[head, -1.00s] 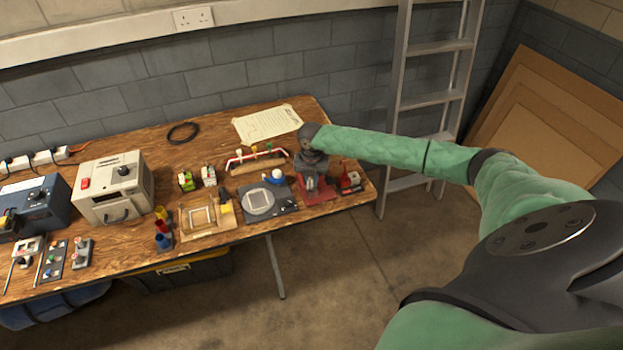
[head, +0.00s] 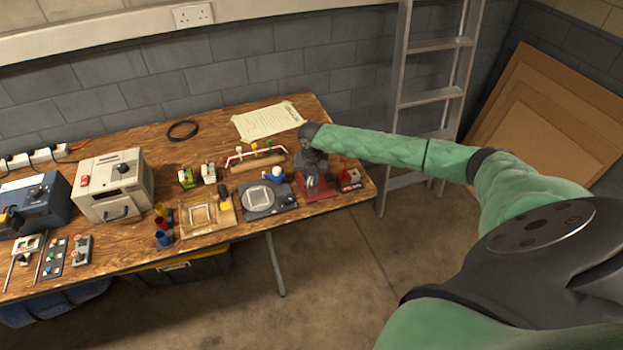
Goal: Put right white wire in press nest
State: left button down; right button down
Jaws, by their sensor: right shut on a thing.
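My right gripper (head: 311,181) points down over a red-based fixture (head: 323,194) at the right end of the bench, which I take to be the press with the nest. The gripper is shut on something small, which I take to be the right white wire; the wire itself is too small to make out. The dark wrist hides the back of the fixture, and I cannot tell whether the held thing touches the nest. A rack with a red and white bar and coloured clips (head: 254,152) stands to the left. My left gripper is out of view.
A wooden frame (head: 202,214) and a beige box (head: 113,185) stand farther left.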

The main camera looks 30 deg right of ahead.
jog(key=shift+f, duration=0.3)
jog(key=c, duration=1.8)
grip_release()
jog(key=shift+c, duration=0.2)
jog(key=o, duration=0.5)
jog(key=shift+r, duration=0.25)
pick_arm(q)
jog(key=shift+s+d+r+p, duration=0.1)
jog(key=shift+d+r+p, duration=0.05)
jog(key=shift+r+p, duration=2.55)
pick_arm(e)
jog(key=shift+r, duration=3.3)
